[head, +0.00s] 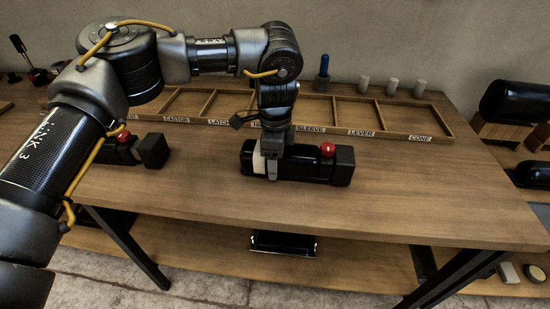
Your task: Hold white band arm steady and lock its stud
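A black arm piece (315,166) with a white band (258,162) near its left end lies on the wooden table. A red stud (327,149) stands up from its top, near the right end. My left gripper (272,172) points down at this piece, just right of the white band and left of the stud. Its fingers overlap the piece in the picture, and whether they are closed on it cannot be told. My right gripper is not in view.
A similar black piece with a red stud (124,136) lies at the left, partly behind my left arm. A labelled wooden tray (390,134) runs along the back. Several pegs (364,85) and a blue-topped one (323,72) stand behind it. The front right tabletop (430,200) is clear.

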